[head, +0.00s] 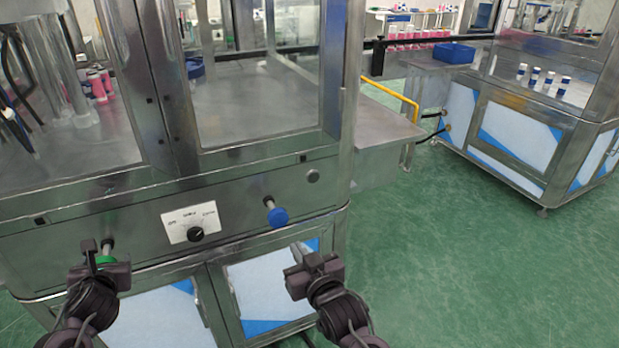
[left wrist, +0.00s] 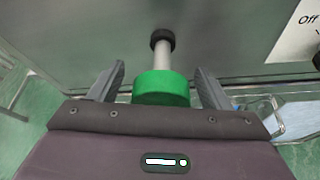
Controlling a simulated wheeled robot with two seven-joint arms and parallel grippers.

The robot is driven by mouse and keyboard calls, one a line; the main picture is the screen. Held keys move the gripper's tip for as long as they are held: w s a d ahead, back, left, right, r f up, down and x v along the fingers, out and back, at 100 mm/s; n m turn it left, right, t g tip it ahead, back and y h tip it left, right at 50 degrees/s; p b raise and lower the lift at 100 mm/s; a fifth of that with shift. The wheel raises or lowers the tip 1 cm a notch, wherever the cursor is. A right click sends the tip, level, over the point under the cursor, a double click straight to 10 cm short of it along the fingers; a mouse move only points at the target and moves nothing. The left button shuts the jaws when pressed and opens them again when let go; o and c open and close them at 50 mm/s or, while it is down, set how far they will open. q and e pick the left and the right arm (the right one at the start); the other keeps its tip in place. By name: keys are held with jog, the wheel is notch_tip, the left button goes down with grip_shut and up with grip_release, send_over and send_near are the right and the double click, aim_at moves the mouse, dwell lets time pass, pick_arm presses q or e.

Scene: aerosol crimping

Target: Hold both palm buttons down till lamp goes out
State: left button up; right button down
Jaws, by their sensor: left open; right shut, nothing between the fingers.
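The green palm button (head: 106,259) is at the left of the machine's front panel, partly hidden by my left gripper (head: 97,250). In the left wrist view the green button (left wrist: 161,88) sits on a pale stem, between the open fingers of my left gripper (left wrist: 160,75). Whether they touch it I cannot tell. The blue palm button (head: 278,216) stands out from the panel on its stem, further right. My right gripper (head: 314,264) is shut and empty, below and right of the blue button, apart from it. No lit lamp is clear to me.
A selector knob (head: 195,234) on a white plate sits between the buttons. A small round grey fitting (head: 313,176) is above right of the blue button. Glazed guarding rises above the panel. The green floor (head: 480,260) to the right is open.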

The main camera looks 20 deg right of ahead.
pick_arm(q)
jog(key=shift+s, duration=0.15)
jog(key=v, duration=1.1)
jog(key=shift+s+r, duration=0.15)
jog(key=shift+s, duration=0.2)
jog(key=shift+d, duration=0.15)
